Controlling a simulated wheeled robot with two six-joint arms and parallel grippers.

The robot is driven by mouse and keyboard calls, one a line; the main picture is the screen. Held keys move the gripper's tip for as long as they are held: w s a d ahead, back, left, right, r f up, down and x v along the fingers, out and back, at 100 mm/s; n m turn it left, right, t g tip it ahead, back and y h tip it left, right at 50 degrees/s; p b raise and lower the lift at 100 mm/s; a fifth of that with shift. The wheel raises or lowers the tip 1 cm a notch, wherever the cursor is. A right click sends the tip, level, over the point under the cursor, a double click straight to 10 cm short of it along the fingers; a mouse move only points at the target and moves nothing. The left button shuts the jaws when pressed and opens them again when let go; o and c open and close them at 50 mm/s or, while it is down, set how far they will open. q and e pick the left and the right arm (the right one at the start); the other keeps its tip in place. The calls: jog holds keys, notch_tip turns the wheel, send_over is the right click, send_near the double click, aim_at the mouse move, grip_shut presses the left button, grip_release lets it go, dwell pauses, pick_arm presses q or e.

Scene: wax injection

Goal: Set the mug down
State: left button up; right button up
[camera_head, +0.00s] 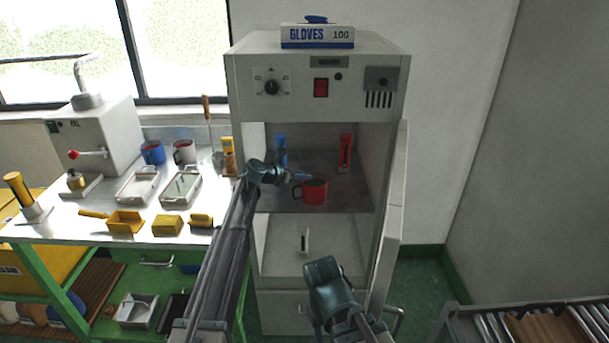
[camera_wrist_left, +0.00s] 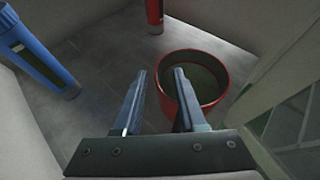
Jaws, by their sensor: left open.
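The red mug (camera_head: 312,193) stands upright on the grey floor of the open cabinet chamber, its handle toward the left. In the left wrist view the mug (camera_wrist_left: 219,85) shows its round rim and dark inside. My left gripper (camera_head: 301,177) reaches into the chamber from the left, at the mug's handle side. Its jaws (camera_wrist_left: 160,76) are open. One finger is left of the mug and the other overlaps the rim in the picture. The handle is hidden there, and I cannot tell whether a finger touches the mug. My right arm shows low in front of the cabinet; its fingertips are not visible.
A blue cylinder (camera_head: 280,150) and a red one (camera_head: 345,152) stand at the back of the chamber. The cabinet door (camera_head: 393,215) is swung open at right. The workbench at left holds trays, a blue mug (camera_head: 152,152) and a white mug (camera_head: 184,151).

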pick_arm(q)
jog(key=p+v, duration=0.2)
jog(key=v, duration=0.4)
jog(key=s+d+f+m+g+y, duration=0.1)
jog(key=s+d+f+m+g, duration=0.15)
jog(key=s+m, duration=0.4)
jog(key=s+d+f+m+g+y, duration=0.1)
jog(key=s+d+f+m+g, duration=0.2)
jog(key=s, duration=0.7)
jog(key=s+d+f+m+g+y, duration=0.1)
jog(key=s+f+m, duration=0.2)
jog(key=s+m, duration=0.45)
jog(key=s+a+f+m+g+y, duration=0.1)
jog(key=s+a+m+y, duration=0.3)
jog(key=s+m, duration=0.3)
jog(key=s+a+f+m+g+y, duration=0.1)
jog(key=s+m, duration=0.6)
jog(key=s, duration=1)
jog(key=a+f+y, duration=0.1)
jog(key=a+y, duration=0.1)
jog(key=a, duration=0.1)
jog(key=shift+f+g+y, duration=0.35)
jog(key=shift+y, duration=0.05)
jog(key=shift+d, duration=0.1)
